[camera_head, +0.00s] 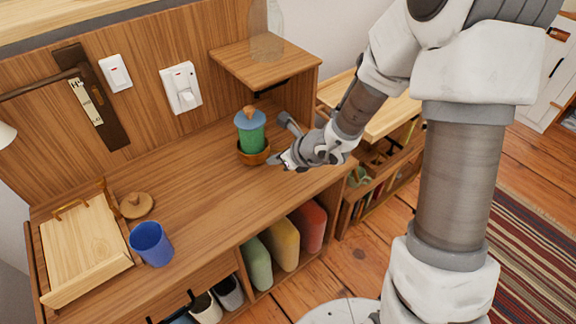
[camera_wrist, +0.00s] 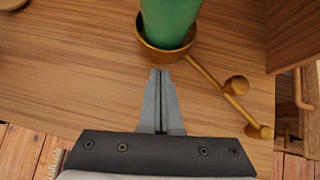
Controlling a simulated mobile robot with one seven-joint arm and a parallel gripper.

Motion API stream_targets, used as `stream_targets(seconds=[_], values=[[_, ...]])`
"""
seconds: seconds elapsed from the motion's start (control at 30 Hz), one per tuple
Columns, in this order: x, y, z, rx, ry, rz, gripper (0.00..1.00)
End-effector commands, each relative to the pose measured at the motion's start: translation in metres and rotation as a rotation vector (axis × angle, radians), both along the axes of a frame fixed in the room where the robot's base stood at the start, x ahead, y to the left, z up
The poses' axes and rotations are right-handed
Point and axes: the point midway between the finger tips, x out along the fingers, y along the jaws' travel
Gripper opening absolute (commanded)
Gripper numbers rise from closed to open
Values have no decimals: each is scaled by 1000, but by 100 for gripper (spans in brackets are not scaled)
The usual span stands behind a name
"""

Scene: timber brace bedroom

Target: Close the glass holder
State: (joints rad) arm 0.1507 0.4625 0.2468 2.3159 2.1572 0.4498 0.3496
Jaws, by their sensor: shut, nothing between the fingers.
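A green glass (camera_head: 251,135) stands upright in a round brown holder (camera_head: 254,157) on the wooden desk. A blue lid (camera_head: 249,118) with a wooden knob sits on top of it. In the wrist view the green glass (camera_wrist: 168,20) shows in the brass-brown holder (camera_wrist: 160,52), with a jointed, ball-ended rod (camera_wrist: 215,82) reaching right from it. My gripper (camera_head: 274,160) is shut and empty, just right of the holder in the head view. In the wrist view its fingertips (camera_wrist: 160,75) point at the holder's near side, with a small gap that is hard to judge.
A blue cup (camera_head: 151,244), a round wooden lid (camera_head: 136,205) and a wooden tray (camera_head: 82,250) are on the desk's left. A raised shelf (camera_head: 264,58) with a clear bottle stands behind the glass. The middle of the desk is clear. Folders and cups fill compartments below.

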Motion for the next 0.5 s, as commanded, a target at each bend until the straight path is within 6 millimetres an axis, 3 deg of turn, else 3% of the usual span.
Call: stream_targets(seconds=[0.2, 0.5], values=[[12, 12, 0, -1, 1, 1, 0], [14, 13, 0, -1, 1, 0, 0]])
